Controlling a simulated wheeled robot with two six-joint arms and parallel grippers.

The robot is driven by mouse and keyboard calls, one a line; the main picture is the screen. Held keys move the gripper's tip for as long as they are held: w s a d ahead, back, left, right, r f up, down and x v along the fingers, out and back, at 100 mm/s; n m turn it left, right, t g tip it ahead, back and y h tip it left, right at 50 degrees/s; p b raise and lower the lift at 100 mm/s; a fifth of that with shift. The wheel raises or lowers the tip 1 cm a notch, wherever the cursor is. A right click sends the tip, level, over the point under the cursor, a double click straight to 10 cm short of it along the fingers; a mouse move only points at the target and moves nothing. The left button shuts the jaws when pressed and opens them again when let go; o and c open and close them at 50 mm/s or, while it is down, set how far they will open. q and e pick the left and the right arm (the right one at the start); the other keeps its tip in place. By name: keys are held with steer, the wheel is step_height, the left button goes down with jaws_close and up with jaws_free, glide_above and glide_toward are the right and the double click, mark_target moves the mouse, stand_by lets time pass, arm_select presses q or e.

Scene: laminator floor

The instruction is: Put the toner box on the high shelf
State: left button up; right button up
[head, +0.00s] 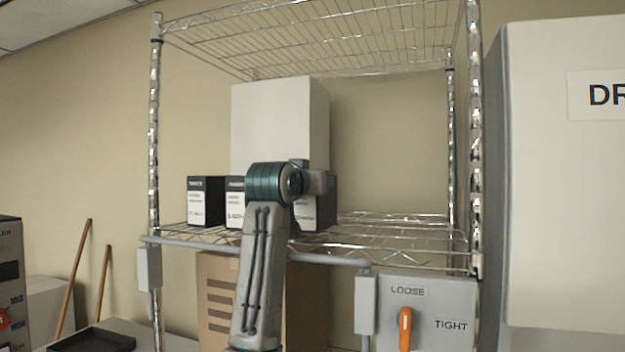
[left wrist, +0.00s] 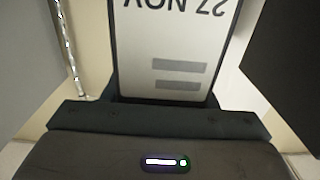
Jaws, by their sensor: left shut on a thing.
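My left gripper (head: 312,182) is raised to the front of the wire shelf (head: 400,237), its arm coming up from the bottom middle. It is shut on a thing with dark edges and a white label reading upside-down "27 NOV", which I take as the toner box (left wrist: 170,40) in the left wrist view. In the head view the hand hides part of what it holds. Several black boxes with white labels (head: 205,202) stand in a row at shelf level. A big plain white box (head: 275,115) rises behind the hand. My right gripper is not in view.
Chrome posts (head: 154,120) and an upper wire shelf (head: 310,35) frame the space. The shelf's right half is bare. A cardboard box (head: 217,300) is below, beside a grey LOOSE/TIGHT panel with an orange lever (head: 405,330). A large white cabinet (head: 560,200) stands right.

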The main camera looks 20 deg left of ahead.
arm_select(q)
steer(key=o, duration=1.3)
steer(key=shift+d+f, duration=0.1)
steer(key=shift+s, duration=0.15)
steer(key=s+b, duration=0.4)
steer(key=s, duration=0.7)
steer(key=shift+a+b, duration=0.25)
steer(key=shift+b, duration=0.15)
